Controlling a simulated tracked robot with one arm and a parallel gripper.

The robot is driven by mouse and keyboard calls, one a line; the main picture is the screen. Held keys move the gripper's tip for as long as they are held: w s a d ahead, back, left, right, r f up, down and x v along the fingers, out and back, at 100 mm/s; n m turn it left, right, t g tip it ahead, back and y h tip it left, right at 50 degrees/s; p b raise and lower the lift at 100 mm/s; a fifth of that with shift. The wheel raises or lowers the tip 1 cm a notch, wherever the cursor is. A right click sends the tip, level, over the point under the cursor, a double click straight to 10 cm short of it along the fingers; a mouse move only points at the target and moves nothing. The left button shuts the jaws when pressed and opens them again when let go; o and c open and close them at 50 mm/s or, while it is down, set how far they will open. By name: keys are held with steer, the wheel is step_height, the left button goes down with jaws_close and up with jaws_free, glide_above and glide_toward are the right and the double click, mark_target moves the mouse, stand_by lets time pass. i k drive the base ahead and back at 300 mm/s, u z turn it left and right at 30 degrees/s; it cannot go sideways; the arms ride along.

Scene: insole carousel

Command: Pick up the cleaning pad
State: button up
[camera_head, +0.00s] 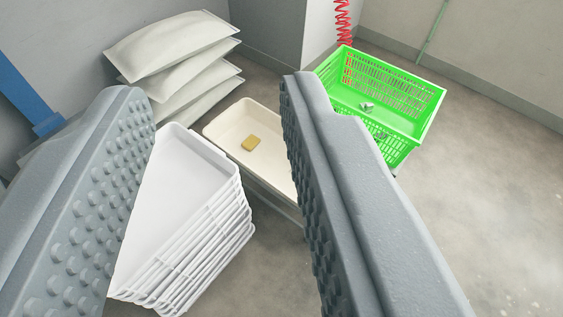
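A small yellow block (251,143), which looks like the cleaning pad, lies in a cream tub (226,117) near the middle of the view. My gripper (215,95) is open, with its two grey studded fingers wide apart and nothing between them. The pad shows in the gap between the fingers, well beyond the fingertips and apart from them. The right finger hides part of the right side of the tub.
A stack of white trays (190,170) stands in front of the tub. A green basket (425,108) with small items stands at the right. Several pale sacks (170,45) are piled at the back left. A red coiled hose (343,20) hangs behind. The floor at right is clear.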

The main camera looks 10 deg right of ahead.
mark_target(252, 142)
steer(key=z, duration=0.55)
steer(key=i, duration=1.85)
steer(key=u, duration=0.05)
